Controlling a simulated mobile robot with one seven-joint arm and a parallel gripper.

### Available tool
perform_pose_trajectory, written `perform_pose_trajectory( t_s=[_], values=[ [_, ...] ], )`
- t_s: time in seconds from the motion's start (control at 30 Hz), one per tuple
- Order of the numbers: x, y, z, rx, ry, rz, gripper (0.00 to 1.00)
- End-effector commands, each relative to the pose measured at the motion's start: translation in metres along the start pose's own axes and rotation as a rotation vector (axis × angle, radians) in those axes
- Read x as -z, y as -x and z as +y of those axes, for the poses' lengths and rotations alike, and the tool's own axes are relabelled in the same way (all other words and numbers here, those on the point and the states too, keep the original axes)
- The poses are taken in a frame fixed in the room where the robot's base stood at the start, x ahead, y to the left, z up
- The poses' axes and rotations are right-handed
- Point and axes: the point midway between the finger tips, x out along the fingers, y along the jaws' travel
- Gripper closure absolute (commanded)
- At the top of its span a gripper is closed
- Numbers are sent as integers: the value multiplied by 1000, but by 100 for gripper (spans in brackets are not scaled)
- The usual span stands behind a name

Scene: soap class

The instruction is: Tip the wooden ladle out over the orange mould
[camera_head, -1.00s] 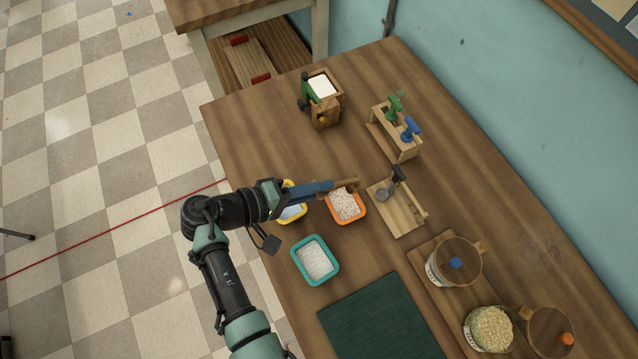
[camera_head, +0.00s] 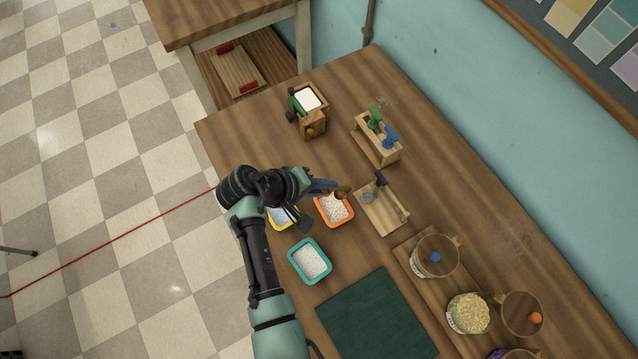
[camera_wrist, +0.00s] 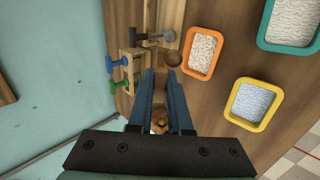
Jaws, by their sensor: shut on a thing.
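My gripper (camera_head: 325,187) has blue fingers, shut on the wooden ladle (camera_head: 343,192). In the head view the ladle is a small brown shape at the fingertips, at the upper right edge of the orange mould (camera_head: 333,209). In the wrist view the ladle (camera_wrist: 173,58) appears beyond the fingertips, beside the orange mould (camera_wrist: 202,52). The mould holds pale granules. The ladle's contents and exact tilt cannot be made out.
A yellow mould (camera_head: 283,218) and a teal mould (camera_head: 310,261) stand close by. A wooden stand (camera_head: 384,212) with a grey tamper is right of the orange mould. A rack (camera_head: 378,143) with green and blue handles is behind. Jars stand at lower right near a green mat (camera_head: 375,315).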

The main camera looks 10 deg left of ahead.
Motion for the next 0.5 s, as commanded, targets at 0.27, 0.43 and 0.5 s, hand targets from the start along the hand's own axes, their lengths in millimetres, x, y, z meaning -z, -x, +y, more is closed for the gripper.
perform_pose_trajectory(
  t_s=[0.27, 0.43, 0.5],
  values=[
    [0, -10, 22, 205, -6, -3, 100],
    [0, -19, 31, 342, -7, -1, 100],
    [0, -22, 36, 398, -7, 2, 100]
  ],
)
